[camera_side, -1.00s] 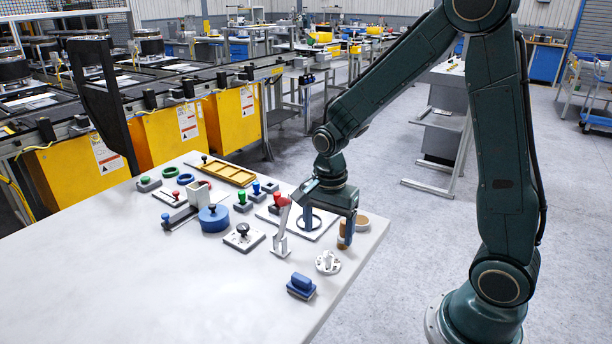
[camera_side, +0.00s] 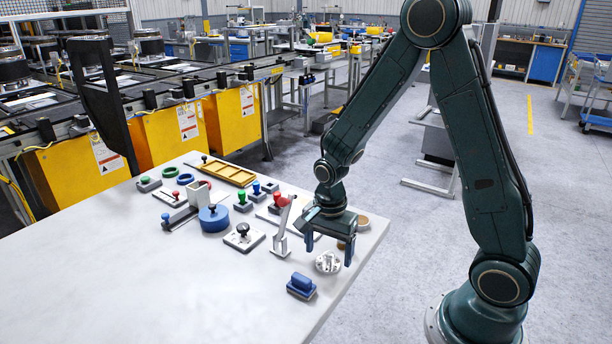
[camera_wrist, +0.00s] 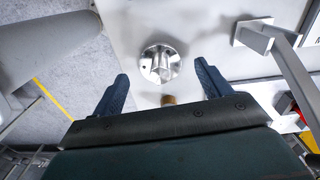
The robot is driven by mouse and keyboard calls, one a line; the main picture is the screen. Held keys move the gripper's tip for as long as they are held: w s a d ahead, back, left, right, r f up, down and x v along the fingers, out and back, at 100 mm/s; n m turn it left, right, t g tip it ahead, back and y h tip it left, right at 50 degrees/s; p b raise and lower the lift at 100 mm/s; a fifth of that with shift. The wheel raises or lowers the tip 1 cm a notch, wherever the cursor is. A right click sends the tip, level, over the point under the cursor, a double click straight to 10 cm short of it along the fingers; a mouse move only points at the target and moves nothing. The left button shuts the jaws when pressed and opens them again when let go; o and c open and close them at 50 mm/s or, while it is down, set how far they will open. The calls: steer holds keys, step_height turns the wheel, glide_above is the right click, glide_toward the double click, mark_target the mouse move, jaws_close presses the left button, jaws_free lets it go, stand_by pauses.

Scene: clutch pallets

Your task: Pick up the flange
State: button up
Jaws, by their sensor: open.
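The flange (camera_side: 327,263) is a small round silver metal piece with a raised centre, lying on the white table near its right edge. In the wrist view the flange (camera_wrist: 160,63) lies ahead of the fingertips, roughly centred between them. My gripper (camera_side: 328,258) is open and empty above the table, with its two blue-grey fingers spread to either side of the flange in the side view. In the wrist view my gripper (camera_wrist: 163,80) also shows as two separated fingers with nothing between them. I cannot tell the exact height of the fingertips over the flange.
A grey angled metal bracket (camera_side: 283,228) stands close to the left finger. A blue block (camera_side: 301,285) lies in front of the flange. A brown cylinder (camera_wrist: 168,100) sits near the palm in the wrist view. The table's front left (camera_side: 150,275) is clear.

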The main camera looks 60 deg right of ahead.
steer(key=shift+f, duration=0.9)
steer(key=c, duration=1.3)
